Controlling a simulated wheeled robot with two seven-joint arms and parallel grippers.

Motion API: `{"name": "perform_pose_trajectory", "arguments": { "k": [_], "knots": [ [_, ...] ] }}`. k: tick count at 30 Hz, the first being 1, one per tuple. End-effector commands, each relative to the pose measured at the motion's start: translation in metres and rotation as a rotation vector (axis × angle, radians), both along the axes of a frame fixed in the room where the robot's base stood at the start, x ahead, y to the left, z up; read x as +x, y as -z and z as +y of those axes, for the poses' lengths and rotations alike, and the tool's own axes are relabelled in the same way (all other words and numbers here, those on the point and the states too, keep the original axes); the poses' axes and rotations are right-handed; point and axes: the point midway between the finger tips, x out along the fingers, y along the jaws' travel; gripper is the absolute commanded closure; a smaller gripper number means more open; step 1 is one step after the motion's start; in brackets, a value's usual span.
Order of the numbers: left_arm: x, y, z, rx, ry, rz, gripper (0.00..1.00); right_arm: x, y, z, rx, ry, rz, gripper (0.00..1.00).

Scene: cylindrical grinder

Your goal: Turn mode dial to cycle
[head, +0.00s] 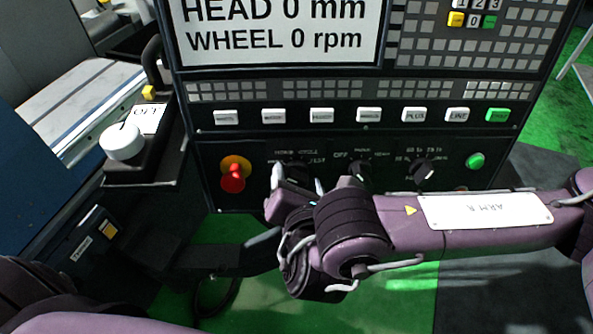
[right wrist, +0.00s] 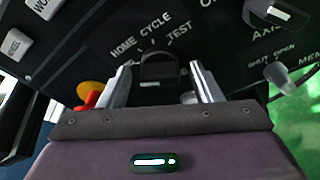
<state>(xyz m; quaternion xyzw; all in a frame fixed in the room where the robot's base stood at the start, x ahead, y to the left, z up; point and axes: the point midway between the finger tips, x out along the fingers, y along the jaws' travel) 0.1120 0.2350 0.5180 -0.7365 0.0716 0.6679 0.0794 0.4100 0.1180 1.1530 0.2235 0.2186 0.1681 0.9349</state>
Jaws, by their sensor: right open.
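The mode dial (right wrist: 158,68) is a dark knob on the black panel, with HOME, CYCLE and TEST printed around it in the right wrist view. In the head view the dial (head: 299,169) is partly hidden by my right gripper. My right gripper (head: 311,183) is open in front of the panel. In the right wrist view its two pale fingers (right wrist: 161,82) stand apart, one on each side of the dial. Whether they touch it, and which label the dial points at, I cannot tell. Part of my left arm shows at the lower left; its gripper is out of view.
A red emergency button (head: 233,177) on a yellow base is just left of the dial. An OFF-marked knob (head: 358,168), an axis knob (head: 424,168) and a green button (head: 475,160) are to the right. A row of white keys (head: 321,115) runs above. A white knob (head: 122,142) stands at left.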

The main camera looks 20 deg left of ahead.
Motion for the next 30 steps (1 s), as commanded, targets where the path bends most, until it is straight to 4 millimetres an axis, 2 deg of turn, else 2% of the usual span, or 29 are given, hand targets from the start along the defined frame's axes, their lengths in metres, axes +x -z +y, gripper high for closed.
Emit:
{"name": "perform_pose_trajectory", "arguments": {
  "k": [4, 5, 14, 23, 30],
  "knots": [
    [-0.013, 0.001, -0.002, -0.002, 0.001, 0.019, 0.64, 0.000, 0.000, 0.000, 0.000, 0.000, 0.000, 0.41],
    [-0.014, 0.002, -0.003, -0.003, 0.001, 0.020, 0.64, 0.000, 0.000, 0.000, 0.000, 0.000, 0.000, 0.44],
    [-0.009, 0.001, -0.006, -0.007, 0.003, 0.014, 0.64, 0.000, 0.000, 0.000, 0.001, 0.000, 0.000, 0.83],
    [0.000, 0.009, -0.007, -0.008, 0.003, 0.000, 0.64, 0.000, 0.003, 0.000, 0.032, 0.007, 0.012, 0.85],
    [-0.001, 0.039, -0.006, -0.007, 0.002, 0.001, 0.64, 0.001, 0.008, -0.001, 0.154, 0.033, 0.057, 0.85]
  ]
}}
